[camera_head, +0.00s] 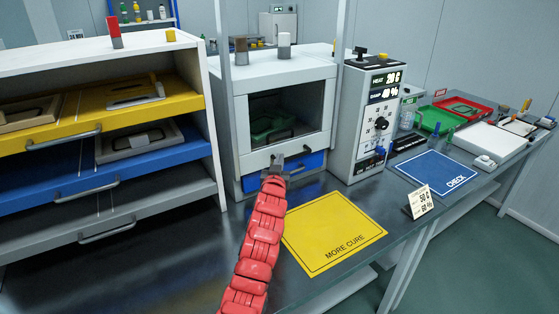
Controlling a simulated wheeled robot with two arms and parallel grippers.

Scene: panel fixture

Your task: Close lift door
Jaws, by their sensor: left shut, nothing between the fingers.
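The lift door (258,159) is the pale front panel of the white cabinet (222,80), between two upright posts. It sits low on the front, above a blue drawer front (312,163). A dark window area (300,105) shows a green item (268,125) inside. My right gripper is out of view.
A drawer rack (209,130) with yellow, blue and grey drawers stands left. A control box (346,130) stands close on the right. A yellow mat (330,225) and a blue mat (430,168) lie on the dark bench, with a small sign (420,201) between them.

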